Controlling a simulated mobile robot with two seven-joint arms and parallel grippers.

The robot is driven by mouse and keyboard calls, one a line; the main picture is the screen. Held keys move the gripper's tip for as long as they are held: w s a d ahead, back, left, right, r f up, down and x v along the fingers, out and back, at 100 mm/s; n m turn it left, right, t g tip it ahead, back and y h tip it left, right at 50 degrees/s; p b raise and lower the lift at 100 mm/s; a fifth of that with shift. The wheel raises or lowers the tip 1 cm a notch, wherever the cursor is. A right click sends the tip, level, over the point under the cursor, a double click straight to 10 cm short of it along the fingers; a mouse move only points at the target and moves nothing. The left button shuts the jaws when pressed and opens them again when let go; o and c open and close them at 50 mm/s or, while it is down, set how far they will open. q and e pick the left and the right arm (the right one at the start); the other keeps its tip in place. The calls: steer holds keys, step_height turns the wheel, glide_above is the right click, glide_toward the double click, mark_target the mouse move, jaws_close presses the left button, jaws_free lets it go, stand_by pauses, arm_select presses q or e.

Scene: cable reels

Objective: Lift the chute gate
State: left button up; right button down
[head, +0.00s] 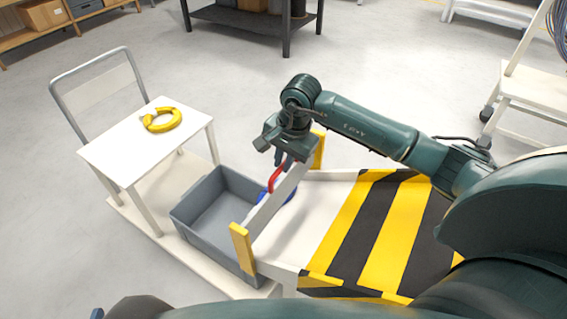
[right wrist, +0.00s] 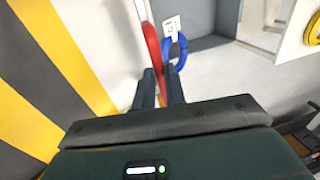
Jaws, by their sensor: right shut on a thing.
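The chute gate (head: 266,211) is a narrow pale grey board between two yellow posts at the chute's lower end. Its red handle (head: 276,178) stands on top and also shows in the right wrist view (right wrist: 153,42). My right gripper (head: 284,158) is shut on the red handle from above; its two fingers (right wrist: 161,82) are on either side of it in the wrist view. A blue coil (head: 288,195) with a white tag is partly hidden by the gate. I cannot tell how far the gate is off the chute floor. My left gripper is out of view.
The chute (head: 310,215) has a yellow and black striped section on the right. A grey bin (head: 186,216) stands below its end on a cart. A yellow coil (head: 161,120) lies on the cart's white top (head: 110,150). A dark table (head: 255,22) is behind, with open floor between.

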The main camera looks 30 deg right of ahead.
steer(key=shift+w+r, duration=0.1)
steer(key=shift+r, duration=0.15)
steer(key=c, duration=1.8)
jaws_free()
steer(key=shift+r, duration=0.1)
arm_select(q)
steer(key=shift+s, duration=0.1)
arm_select(e)
steer(key=o, duration=0.3)
steer(key=shift+o, duration=0.2)
arm_select(q)
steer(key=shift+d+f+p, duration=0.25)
steer(key=shift+p, duration=0.35)
arm_select(e)
step_height(320, 180, up, 13)
steer(key=s+d, duration=0.1)
steer(key=s, duration=0.1)
steer(key=shift+s+d, duration=0.2)
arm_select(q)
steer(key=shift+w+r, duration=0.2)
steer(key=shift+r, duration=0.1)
arm_select(e)
steer(key=shift+f, duration=0.2)
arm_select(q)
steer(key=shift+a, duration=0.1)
